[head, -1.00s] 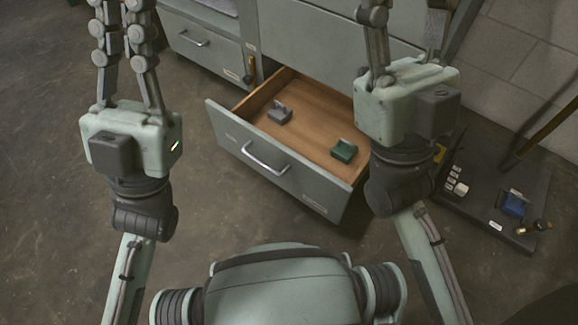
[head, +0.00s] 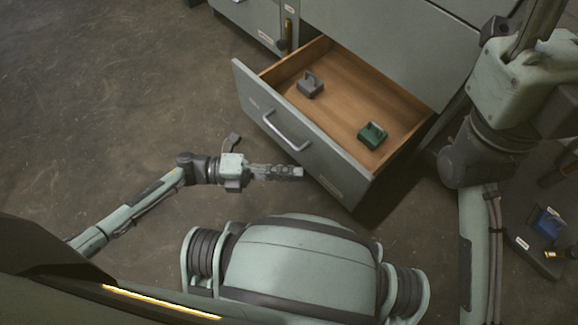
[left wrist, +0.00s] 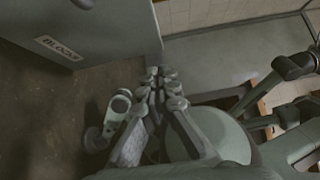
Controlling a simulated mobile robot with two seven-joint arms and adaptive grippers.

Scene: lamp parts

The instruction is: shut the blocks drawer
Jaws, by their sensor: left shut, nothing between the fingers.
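The blocks drawer (head: 262,118) stands pulled out from the grey cabinet, with a bar handle (head: 285,131) on its front. A grey block (head: 311,88) and a green block (head: 372,135) lie inside on the wooden bottom. In the left wrist view the drawer front (left wrist: 110,25) is at upper left, with a label reading BLOCKS (left wrist: 57,48). My left gripper (head: 299,172) is shut and empty, just in front of the drawer front, below the handle in the picture. Its fingers meet in the left wrist view (left wrist: 160,75). My right gripper (head: 536,25) is partly visible at upper right; its fingertips are out of frame.
A closed drawer (head: 245,20) is at the cabinet's upper left. A dark platform (head: 527,240) with a blue item (head: 548,223) lies at lower right. The floor left of the open drawer is clear.

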